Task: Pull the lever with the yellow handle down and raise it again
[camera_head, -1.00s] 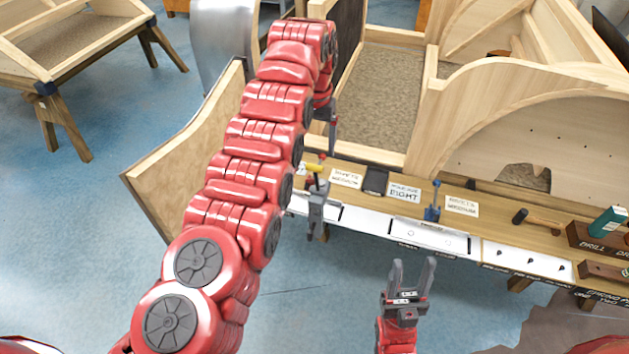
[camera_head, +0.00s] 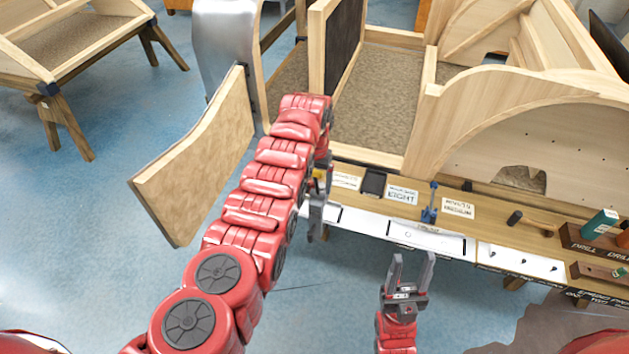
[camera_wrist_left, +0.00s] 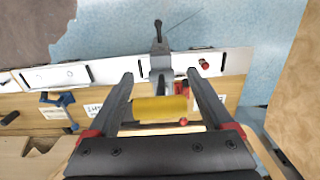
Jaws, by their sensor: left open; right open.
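The yellow handle (camera_wrist_left: 160,108) lies crosswise between the two spread fingers of my left gripper (camera_wrist_left: 160,77) in the left wrist view, close to the palm. The fingers stand apart on either side of its ends. In the head view only a bit of the yellow handle (camera_head: 319,174) shows beside my left gripper (camera_head: 325,168), which my red arm largely hides. The lever's grey metal mount (camera_head: 317,214) sits at the front edge of the bench. My right gripper (camera_head: 412,262) is open and empty, in front of the bench.
The wooden bench (camera_head: 480,205) carries label cards, a dark box (camera_head: 374,182), a blue clamp (camera_head: 430,205), a hammer (camera_head: 530,222) and boxes at right. A wooden panel (camera_head: 195,165) stands left of my left arm. Blue floor lies free in front.

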